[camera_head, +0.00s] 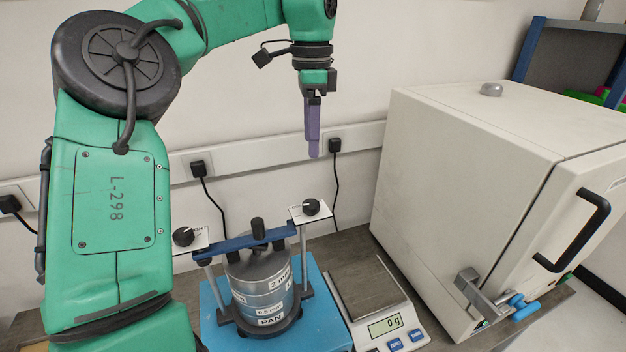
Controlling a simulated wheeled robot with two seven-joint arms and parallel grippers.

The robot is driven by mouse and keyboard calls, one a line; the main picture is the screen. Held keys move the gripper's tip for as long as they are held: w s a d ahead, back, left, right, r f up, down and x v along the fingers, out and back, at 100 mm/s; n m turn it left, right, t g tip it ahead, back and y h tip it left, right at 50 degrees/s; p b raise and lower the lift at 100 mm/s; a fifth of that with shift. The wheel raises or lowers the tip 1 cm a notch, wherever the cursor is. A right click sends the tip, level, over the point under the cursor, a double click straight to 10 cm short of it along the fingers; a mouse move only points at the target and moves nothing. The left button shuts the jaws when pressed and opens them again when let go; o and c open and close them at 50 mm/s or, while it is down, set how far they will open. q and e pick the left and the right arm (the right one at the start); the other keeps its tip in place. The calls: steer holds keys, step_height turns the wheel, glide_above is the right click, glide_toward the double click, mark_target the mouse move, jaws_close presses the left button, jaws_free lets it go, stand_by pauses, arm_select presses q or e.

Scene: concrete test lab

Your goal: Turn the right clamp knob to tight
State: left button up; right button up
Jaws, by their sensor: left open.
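The right clamp knob (311,207) is a black round knob on a white label plate, on top of the right post of the sieve shaker. The left clamp knob (184,236) sits on a like plate on the left post. A blue crossbar (245,242) lies over the sieve stack (262,285), which stands on a blue base (318,325). My left gripper (313,150) hangs pointing down above and behind the right knob, apart from it and empty. Its purple fingers are seen edge-on. The knobs' pointer settings are too small to read. My right gripper is out of view.
A balance (385,325) reading 0 g stands right of the shaker. A large cream oven (470,190) with a black handle fills the right side. Black plugs and cables (335,146) hang on the wall trunking behind. Air above the shaker is clear.

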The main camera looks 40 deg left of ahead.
arm_select(q)
steer(key=p, duration=0.2)
glide_above(311, 204)
steer(key=f, duration=0.4)
steer(key=s+d+f, duration=0.1)
steer(key=f, duration=0.3)
steer(key=w+a+f+p, duration=0.1)
steer(key=f, duration=0.4)
steer(key=shift+w+a+f+p, duration=0.1)
steer(key=shift+w+a+p, duration=0.2)
steer(key=shift+p, duration=0.05)
steer(key=shift+f, duration=0.15)
steer(key=shift+s+d, duration=0.3)
steer(key=shift+d, duration=0.05)
steer(key=shift+r, duration=0.2)
steer(key=c, duration=0.4)
steer(key=shift+a+f, duration=0.1)
jaws_close()
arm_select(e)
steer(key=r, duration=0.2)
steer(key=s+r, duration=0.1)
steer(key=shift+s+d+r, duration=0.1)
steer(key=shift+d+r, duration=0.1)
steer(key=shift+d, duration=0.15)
